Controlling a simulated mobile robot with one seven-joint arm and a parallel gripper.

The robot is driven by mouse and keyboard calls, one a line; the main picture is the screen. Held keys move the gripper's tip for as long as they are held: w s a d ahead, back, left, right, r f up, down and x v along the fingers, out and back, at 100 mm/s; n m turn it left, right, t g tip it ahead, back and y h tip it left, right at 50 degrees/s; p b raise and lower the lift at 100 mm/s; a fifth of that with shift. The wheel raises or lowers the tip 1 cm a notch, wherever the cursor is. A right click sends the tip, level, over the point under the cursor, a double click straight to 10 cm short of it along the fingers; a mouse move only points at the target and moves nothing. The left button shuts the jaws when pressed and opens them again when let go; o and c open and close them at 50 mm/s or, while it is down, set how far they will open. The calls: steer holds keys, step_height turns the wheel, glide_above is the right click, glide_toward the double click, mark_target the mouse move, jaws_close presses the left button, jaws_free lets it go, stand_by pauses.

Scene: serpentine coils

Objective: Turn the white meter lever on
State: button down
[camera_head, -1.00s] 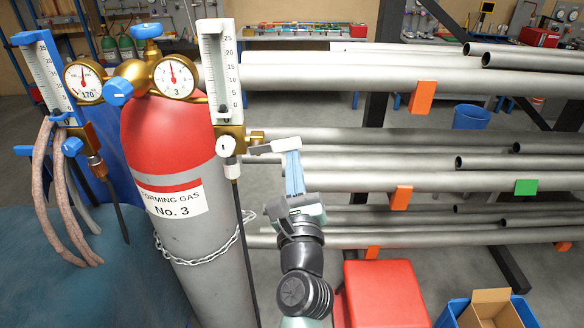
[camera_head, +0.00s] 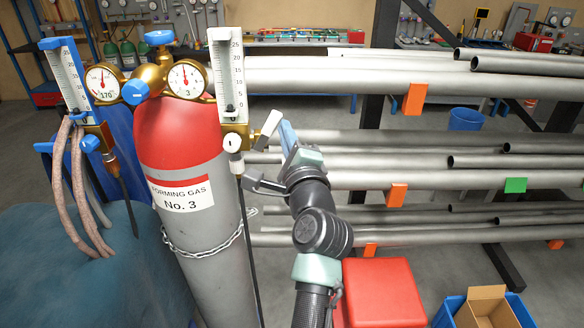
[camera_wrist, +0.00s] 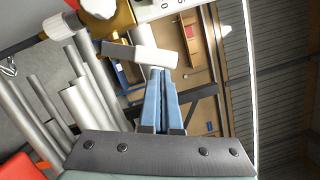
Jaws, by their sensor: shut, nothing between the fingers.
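The white meter (camera_head: 231,70) stands upright at the right of the red-topped gas cylinder. Its white lever (camera_head: 270,123) sticks out right of the brass block (camera_head: 238,131) and slants up to the right. The lever also shows in the wrist view (camera_wrist: 140,53), just beyond my fingertips. My gripper (camera_head: 284,125) has its blue fingers together, with nothing between them, right beside the lever's right side. In the wrist view the fingertips (camera_wrist: 161,71) meet the lever's lower edge; I cannot tell whether they touch it. A round white knob (camera_head: 233,143) sits on the block.
The gas cylinder (camera_head: 195,255) is chained. A blue-framed meter (camera_head: 69,80) with hoses stands at the left, two gauges between the meters. Racked steel pipes (camera_head: 400,180) lie behind and right of my arm. A red box (camera_head: 382,290) stands below.

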mark_target(270, 119)
steer(key=n, duration=0.1)
steer(key=a+r+n+p, duration=0.1)
steer(key=shift+w+a+r+n+g, duration=0.1)
steer(key=shift+r+n+g, duration=0.05)
steer(key=shift+n+g, duration=0.15)
steer(key=shift+a+r+n+g+p, duration=0.15)
steer(key=shift+a+n+p, duration=0.2)
steer(key=shift+n, duration=0.2)
steer(key=shift+a+r+n+g+p, duration=0.15)
steer(key=shift+a+n+p, duration=0.15)
steer(key=shift+n, duration=0.25)
steer(key=shift+f, duration=0.1)
